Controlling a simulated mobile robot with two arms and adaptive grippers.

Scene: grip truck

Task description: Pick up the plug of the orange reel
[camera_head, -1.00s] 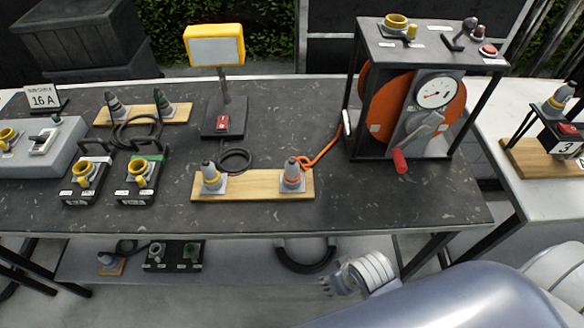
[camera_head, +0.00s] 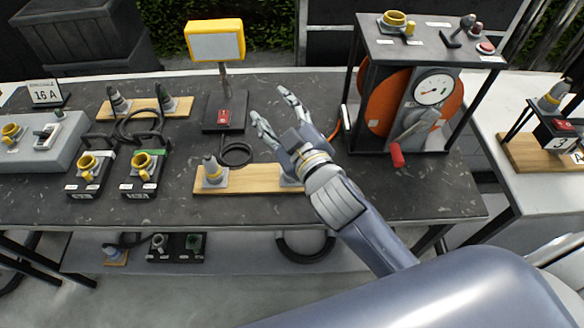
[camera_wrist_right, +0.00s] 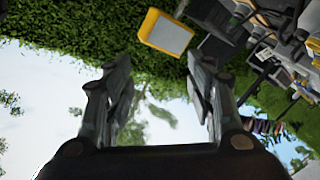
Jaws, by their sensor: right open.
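The orange reel (camera_head: 452,105) stands in a black frame at the right end of the dark table. A bit of its orange cable (camera_head: 335,131) shows left of the frame. The reel's plug, on the right end of a wooden board (camera_head: 245,180), is mostly hidden behind my right gripper and wrist. My right gripper (camera_head: 270,105) is open and empty above the table, over and beyond that end of the board. In the right wrist view its spread fingers (camera_wrist_right: 160,66) have nothing between them. My left gripper is not in view.
A second grey plug (camera_head: 212,172) stands on the board's left end. A yellow lamp (camera_head: 215,42) on a post stands behind it. The reel's crank with a red handle (camera_head: 397,155) sticks out at the front. Black socket boxes (camera_head: 142,175) stand to the left.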

